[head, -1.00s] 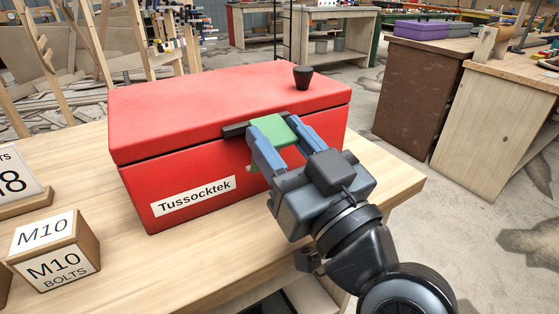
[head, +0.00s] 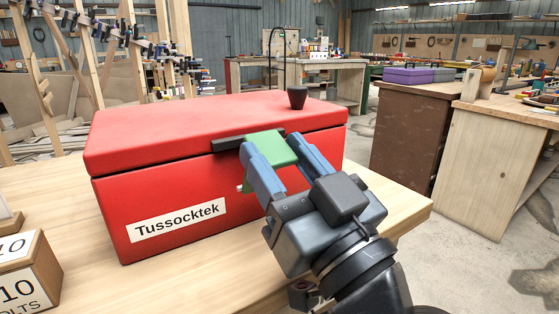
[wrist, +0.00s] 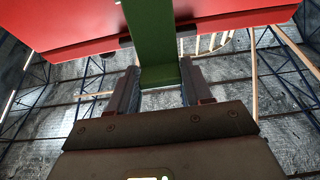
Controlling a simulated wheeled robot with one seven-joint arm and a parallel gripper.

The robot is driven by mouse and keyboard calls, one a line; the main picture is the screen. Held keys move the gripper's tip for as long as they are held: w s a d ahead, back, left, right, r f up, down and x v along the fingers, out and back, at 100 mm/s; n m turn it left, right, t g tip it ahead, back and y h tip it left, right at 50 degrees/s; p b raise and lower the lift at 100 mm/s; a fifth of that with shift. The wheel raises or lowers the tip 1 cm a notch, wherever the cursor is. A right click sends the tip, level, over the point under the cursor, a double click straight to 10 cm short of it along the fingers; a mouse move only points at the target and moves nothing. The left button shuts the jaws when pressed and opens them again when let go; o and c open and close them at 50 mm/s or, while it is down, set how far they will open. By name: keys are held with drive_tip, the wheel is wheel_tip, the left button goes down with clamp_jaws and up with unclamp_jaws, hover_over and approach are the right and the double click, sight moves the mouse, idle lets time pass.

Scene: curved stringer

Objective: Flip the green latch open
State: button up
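The red box (head: 165,195), labelled "Tussocktek", stands on the wooden workbench with its lid (head: 200,125) down. The green latch (head: 274,148) is on a dark hinge bar (head: 229,144) at the lid's front edge. Its upper part sticks out from the box, and a green part shows lower behind my left finger. My gripper (head: 279,170) has a blue finger on each side of the latch and appears shut on it. The wrist view also shows the latch (wrist: 155,50) between the fingers of my gripper (wrist: 159,85), with little or no gap visible.
A black knob (head: 298,98) stands on the lid. Wooden M10 bolt blocks (head: 28,275) sit at the left on the workbench (head: 215,270). A brown cabinet (head: 412,135) and another bench stand at the right, across open floor.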

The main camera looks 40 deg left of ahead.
drive_tip(key=o, duration=0.4)
drive_tip(key=shift+c, duration=0.2)
drive_tip(key=b+v, duration=0.1)
drive_tip(key=v, duration=0.6)
drive_tip(key=shift+d+b, duration=0.3)
drive_tip(key=shift+d, duration=0.05)
drive_tip(key=shift+s+f, duration=0.1)
drive_tip(key=shift+s, duration=0.05)
drive_tip(key=shift+c, duration=0.4)
